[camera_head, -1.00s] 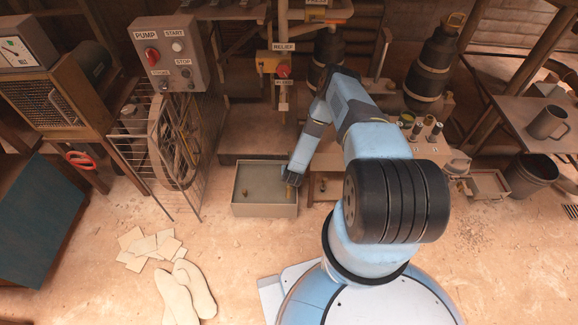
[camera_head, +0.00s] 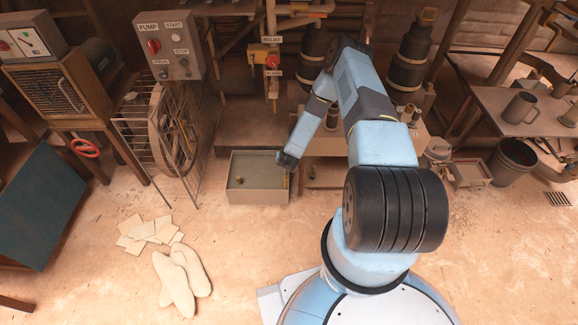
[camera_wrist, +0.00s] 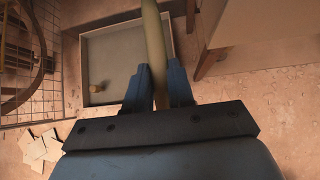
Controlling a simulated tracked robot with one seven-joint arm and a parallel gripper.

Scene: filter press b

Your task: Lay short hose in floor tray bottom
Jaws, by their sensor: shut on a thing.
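The floor tray (camera_head: 258,197) is a shallow grey rectangular box on the floor left of my arm. My gripper (camera_head: 286,163) is at the tray's right side in the head view. In the wrist view my gripper (camera_wrist: 159,76) is shut on a pale olive rod-like piece, seemingly the short hose (camera_wrist: 152,35). The hose runs up out of the picture, across the view of the tray (camera_wrist: 128,28). Its height above the tray bottom is hard to tell.
A bench (camera_head: 330,145) stands just right of the tray. A wire mesh guard (camera_head: 150,150) with a wheel stands to its left. The floor before the tray is clear.

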